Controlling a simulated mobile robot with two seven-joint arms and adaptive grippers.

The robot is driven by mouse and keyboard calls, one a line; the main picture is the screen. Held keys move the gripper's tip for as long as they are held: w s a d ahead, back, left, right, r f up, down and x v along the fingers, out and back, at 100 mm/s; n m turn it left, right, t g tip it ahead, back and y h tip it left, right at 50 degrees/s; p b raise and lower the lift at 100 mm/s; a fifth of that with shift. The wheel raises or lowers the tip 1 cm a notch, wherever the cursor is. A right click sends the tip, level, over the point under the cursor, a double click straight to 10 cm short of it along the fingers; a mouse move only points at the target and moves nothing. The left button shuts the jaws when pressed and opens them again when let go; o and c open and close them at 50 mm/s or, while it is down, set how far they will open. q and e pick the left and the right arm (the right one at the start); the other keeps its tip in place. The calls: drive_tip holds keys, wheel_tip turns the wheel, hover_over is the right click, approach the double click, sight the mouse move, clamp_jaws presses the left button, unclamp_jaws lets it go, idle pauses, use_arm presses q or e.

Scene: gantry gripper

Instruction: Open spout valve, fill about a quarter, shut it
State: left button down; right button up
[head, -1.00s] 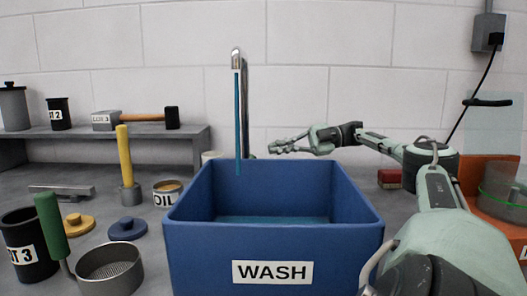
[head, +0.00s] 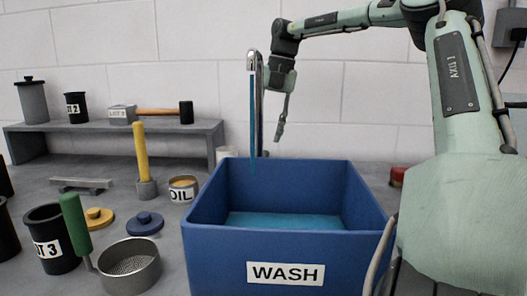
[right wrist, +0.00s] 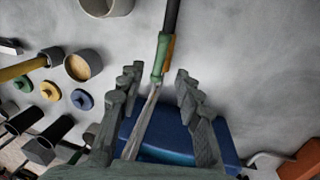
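The metal spout (head: 262,75) stands behind the blue WASH bin (head: 285,272). A teal stream (head: 252,115) falls from its mouth towards the bin's back rim. Teal liquid (head: 285,221) covers the bin's bottom, well below the rim. My right gripper (head: 279,132) points down just right of the spout in the head view. In the right wrist view the gripper (right wrist: 160,90) is open, its fingers apart on both sides of the spout. A green and orange valve part (right wrist: 163,55) shows between and beyond the fingertips. Contact cannot be told. My left gripper is out of view.
A strainer (head: 129,268) with a green handle, a dark pot (head: 50,240), an oil tin (head: 184,188) and coloured lids stand left of the bin. A shelf (head: 110,130) at the back left carries canisters and a hammer. The wall is close behind the spout.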

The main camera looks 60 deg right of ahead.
drive_tip(key=f, duration=0.4)
drive_tip(key=w+f, duration=0.1)
drive_tip(key=f, duration=0.1)
drive_tip(key=shift+a+f, duration=0.25)
clamp_jaws()
